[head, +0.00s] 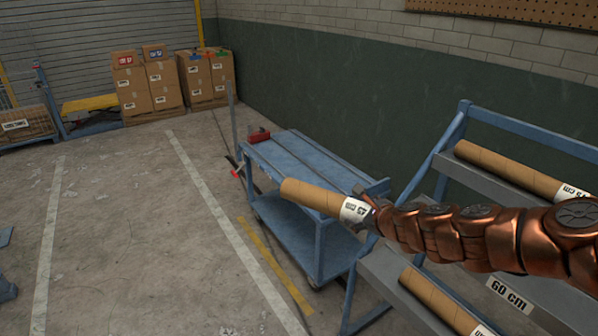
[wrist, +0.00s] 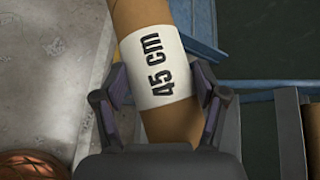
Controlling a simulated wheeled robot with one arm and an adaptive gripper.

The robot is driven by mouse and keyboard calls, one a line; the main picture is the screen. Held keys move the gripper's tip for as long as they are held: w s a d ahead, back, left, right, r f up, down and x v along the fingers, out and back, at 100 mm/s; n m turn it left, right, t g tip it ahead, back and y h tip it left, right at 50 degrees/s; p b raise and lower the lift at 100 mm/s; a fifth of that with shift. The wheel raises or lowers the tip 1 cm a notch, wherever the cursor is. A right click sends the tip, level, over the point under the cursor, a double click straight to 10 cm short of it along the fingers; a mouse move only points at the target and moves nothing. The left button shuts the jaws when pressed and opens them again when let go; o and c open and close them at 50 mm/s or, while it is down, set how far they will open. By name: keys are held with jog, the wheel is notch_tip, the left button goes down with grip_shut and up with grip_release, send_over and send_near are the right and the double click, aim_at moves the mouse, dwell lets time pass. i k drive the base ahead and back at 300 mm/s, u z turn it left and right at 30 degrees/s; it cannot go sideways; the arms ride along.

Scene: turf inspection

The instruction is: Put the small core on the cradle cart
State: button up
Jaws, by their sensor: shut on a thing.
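The small core (head: 310,195) is a brown cardboard tube with a white "45 cm" label. My gripper (head: 366,208) is shut on it near the label end, and the tube sticks out to the left. In the wrist view the core (wrist: 172,118) lies between the two dark fingers of my gripper (wrist: 160,100). The blue cradle cart (head: 322,160) stands behind and below the core in the head view. Its top has lengthwise slats and part of it is hidden by the core and my arm. Whether the core touches the cart I cannot tell.
A blue and grey rack (head: 440,165) at the right holds a longer tube (head: 505,170) above and another tube (head: 440,300) on a shelf marked "60 cm". A red item (head: 258,135) sits at the cart's far left corner. Stacked boxes (head: 150,85) stand far back; open floor lies left.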

aim_at(298, 173)
jog(key=u, duration=0.8)
jog(key=i, duration=0.9)
jog(key=u, duration=1)
jog(key=i, duration=1.6)
jog(key=z, duration=0.95)
jog(key=i, duration=1.15)
jog(key=z, duration=0.95)
